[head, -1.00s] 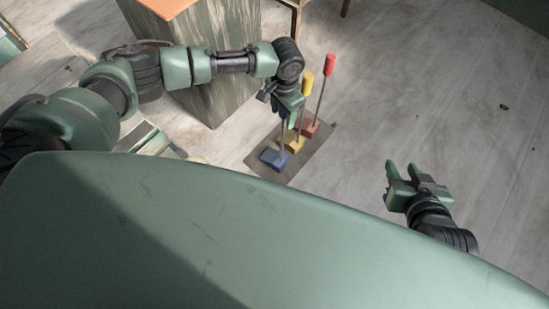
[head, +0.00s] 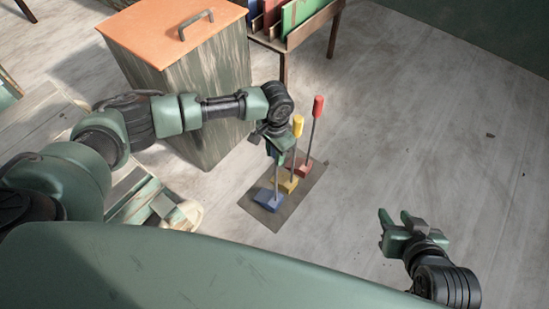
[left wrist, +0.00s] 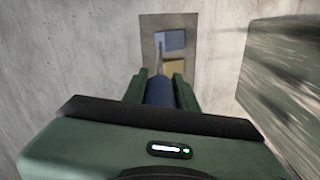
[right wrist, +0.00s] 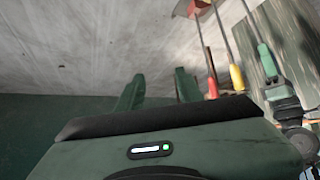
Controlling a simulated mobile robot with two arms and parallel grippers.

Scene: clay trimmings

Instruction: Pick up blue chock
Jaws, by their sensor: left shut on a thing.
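The blue chock (head: 269,199) is a blue block with a thin upright rod and a blue grip. It stands at the near-left end of a dark mat (head: 288,207), though I cannot tell whether it touches the mat. My left gripper (head: 279,157) is above it, shut on its blue grip. In the left wrist view the blue grip (left wrist: 159,91) lies between the fingers, with the blue block (left wrist: 172,40) beyond. My right gripper (head: 396,216) is open and empty, off to the right above the floor; its fingers stand apart in the right wrist view (right wrist: 158,90).
A yellow chock (head: 298,126) and a red chock (head: 318,106) stand behind the blue one on the mat. A wooden bin with an orange lid (head: 172,25) is behind my left arm. A rack (head: 308,27) stands at the back. The right floor is clear.

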